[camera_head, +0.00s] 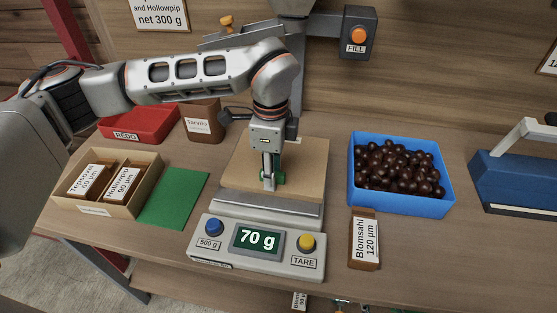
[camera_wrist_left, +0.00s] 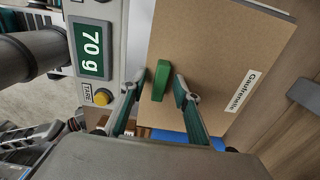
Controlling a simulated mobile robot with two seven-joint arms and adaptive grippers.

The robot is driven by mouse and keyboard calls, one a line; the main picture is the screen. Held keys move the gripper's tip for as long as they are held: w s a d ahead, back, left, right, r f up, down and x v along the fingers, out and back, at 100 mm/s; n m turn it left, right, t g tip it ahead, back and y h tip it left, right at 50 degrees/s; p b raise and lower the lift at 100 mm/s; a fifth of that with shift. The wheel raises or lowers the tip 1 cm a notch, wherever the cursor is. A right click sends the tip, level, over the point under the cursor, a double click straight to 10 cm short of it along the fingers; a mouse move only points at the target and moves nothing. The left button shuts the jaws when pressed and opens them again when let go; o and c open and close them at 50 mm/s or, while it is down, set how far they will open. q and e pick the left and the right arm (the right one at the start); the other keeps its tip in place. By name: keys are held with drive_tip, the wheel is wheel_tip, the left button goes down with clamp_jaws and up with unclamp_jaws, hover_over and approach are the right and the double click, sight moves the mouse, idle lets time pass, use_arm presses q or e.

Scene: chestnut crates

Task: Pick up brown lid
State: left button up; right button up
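The brown lid (camera_head: 312,165) is a flat tan square lying level above the scale's plate. It fills much of the left wrist view (camera_wrist_left: 215,60), with a white label and a green handle (camera_wrist_left: 161,78) on top. My left gripper (camera_head: 270,183) points down over the lid. In the left wrist view its two fingers (camera_wrist_left: 160,90) stand on either side of the green handle, with a gap showing at each side. It is open and holds nothing. What lies under the lid is hidden. My right gripper cannot be made out.
The scale (camera_head: 257,245) reads 70 g. A blue crate (camera_head: 405,205) of chestnuts and a Blomsahl box (camera_head: 364,240) stand to the right. A green mat (camera_head: 172,200), an open carton (camera_head: 100,208) and a red box (camera_head: 140,125) are on the left.

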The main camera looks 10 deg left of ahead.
use_arm(q)
clamp_jaws()
drive_tip(key=shift+r, duration=0.1)
